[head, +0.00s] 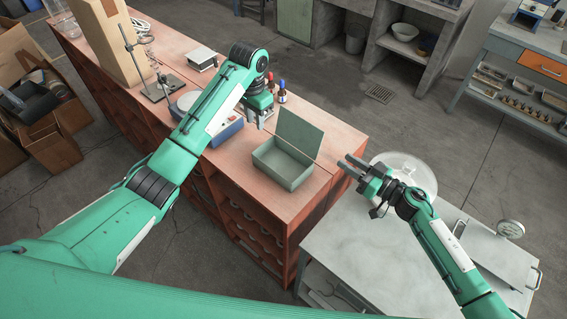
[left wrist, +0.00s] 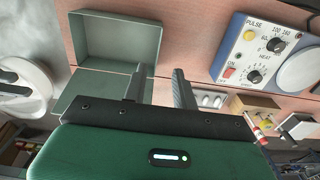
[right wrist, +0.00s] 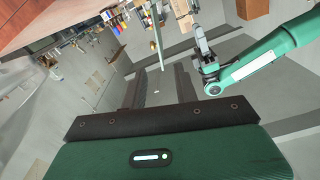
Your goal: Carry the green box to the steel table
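The green box (head: 283,163) stands open on the red bench near its right end, with its lid raised on the far side. It also shows in the left wrist view (left wrist: 111,40). My left gripper (head: 262,117) is open and empty, just left of the box in the head view; in the left wrist view its fingers (left wrist: 160,88) overlap the box's edge, and contact cannot be told. My right gripper (head: 350,168) is open and empty, right of the box beyond the bench end; its fingers are apart in the right wrist view (right wrist: 160,88). The steel table (head: 365,250) stands at lower right.
A round clear glass vessel (head: 412,171), a dial gauge (head: 511,229) and a flat metal tray (head: 492,252) are at the table's far and right parts. Its near left top is bare.

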